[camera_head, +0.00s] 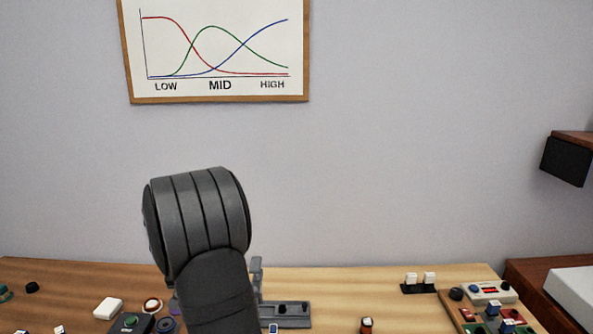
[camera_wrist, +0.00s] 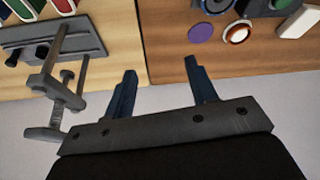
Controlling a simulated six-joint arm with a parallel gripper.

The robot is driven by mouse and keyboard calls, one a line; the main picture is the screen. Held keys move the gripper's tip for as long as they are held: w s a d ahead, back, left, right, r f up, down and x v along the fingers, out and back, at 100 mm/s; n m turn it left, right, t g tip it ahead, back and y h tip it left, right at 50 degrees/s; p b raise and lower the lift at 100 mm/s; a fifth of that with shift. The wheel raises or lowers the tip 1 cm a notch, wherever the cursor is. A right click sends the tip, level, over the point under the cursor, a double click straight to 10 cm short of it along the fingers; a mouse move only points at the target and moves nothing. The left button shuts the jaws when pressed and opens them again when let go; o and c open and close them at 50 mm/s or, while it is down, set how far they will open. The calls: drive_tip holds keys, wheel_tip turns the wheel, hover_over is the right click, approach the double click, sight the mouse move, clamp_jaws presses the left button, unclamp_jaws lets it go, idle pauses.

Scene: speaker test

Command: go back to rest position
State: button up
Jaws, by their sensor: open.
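My gripper (camera_wrist: 160,66) shows in the wrist view with its two dark blue fingers apart and nothing between them. In the head view my dark grey arm stands up left of the middle, and my gripper is hidden there.
A grey clamp fixture (camera_wrist: 52,88) sits left of my fingers; part of it shows beside my arm (camera_head: 290,318). A purple disc (camera_wrist: 200,32) and a white-rimmed ring (camera_wrist: 237,33) lie right. A board of parts (camera_head: 462,318) lies at right. A dark box (camera_head: 566,161) juts out at right.

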drive_tip(key=w+f+m+h, duration=0.1)
drive_tip(key=w+f+m, duration=0.15)
drive_tip(key=w, duration=0.65)
drive_tip(key=a+f, duration=0.2)
drive_tip(key=a, duration=0.1)
drive_tip(key=a+f, duration=0.2)
drive_tip(key=a, duration=0.1)
drive_tip(key=a+f, duration=0.2)
drive_tip(key=a, duration=0.1)
drive_tip(key=shift+a+f, duration=0.1)
drive_tip(key=shift+a, duration=0.15)
drive_tip(key=d+r, duration=0.6)
drive_tip(key=d, duration=0.3)
drive_tip(key=s+r+n, duration=0.2)
drive_tip(key=s, duration=0.5)
drive_tip(key=shift+s+d+r+y, duration=0.15)
drive_tip(key=shift+s+d+y, duration=0.1)
drive_tip(key=shift+y, duration=0.15)
drive_tip(key=shift+w, duration=0.1)
